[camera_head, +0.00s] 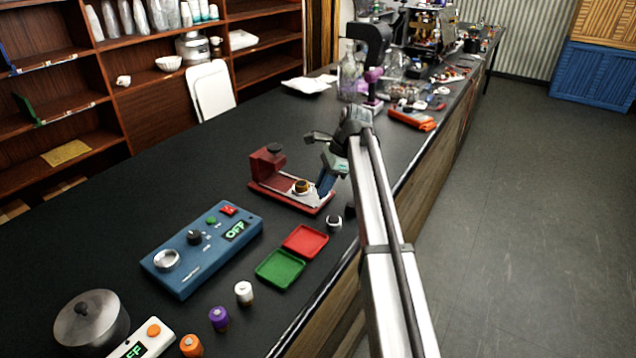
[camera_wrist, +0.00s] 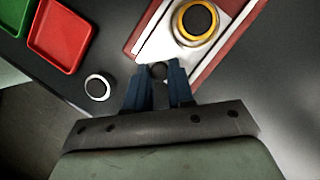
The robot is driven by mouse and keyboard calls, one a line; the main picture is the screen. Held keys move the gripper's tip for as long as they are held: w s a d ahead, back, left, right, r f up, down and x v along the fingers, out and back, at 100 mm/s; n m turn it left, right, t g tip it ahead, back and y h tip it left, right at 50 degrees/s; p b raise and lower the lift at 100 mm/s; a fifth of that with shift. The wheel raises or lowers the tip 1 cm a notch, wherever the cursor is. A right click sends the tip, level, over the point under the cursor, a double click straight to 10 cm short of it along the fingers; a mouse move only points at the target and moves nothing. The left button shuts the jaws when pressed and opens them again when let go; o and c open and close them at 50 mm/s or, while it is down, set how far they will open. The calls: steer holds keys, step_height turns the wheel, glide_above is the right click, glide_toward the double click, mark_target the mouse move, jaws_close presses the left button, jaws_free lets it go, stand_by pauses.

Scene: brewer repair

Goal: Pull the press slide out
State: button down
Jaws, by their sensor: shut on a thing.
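The red press (camera_head: 267,165) stands on the black counter, its upright block with a dark knob on top at the left. Its pale slide (camera_wrist: 160,45) lies along the red base. A yellow ring with a dark centre (camera_wrist: 196,20) sits on the slide, clear of the upright block; it also shows in the head view (camera_head: 302,187). My gripper (camera_wrist: 158,75) is at the slide's near end, its blue fingers shut on a small dark round knob (camera_wrist: 158,70). The fingers also show in the head view (camera_head: 325,183). The knob's lower part is hidden between the fingers.
A red tray (camera_head: 306,241), a green tray (camera_head: 280,268) and a small white-rimmed round part (camera_head: 334,223) lie close to the press. A blue control box (camera_head: 203,248) reading OFF is at the left. Bottles and tools crowd the far counter.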

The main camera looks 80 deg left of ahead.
steer(key=c, duration=1.3)
jaws_free()
steer(key=shift+w+d, duration=0.25)
steer(key=shift+w, duration=0.05)
steer(key=o, duration=0.3)
steer(key=shift+s, duration=0.1)
steer(key=shift+a, duration=0.1)
steer(key=v, duration=1.3)
steer(key=shift+r, duration=0.4)
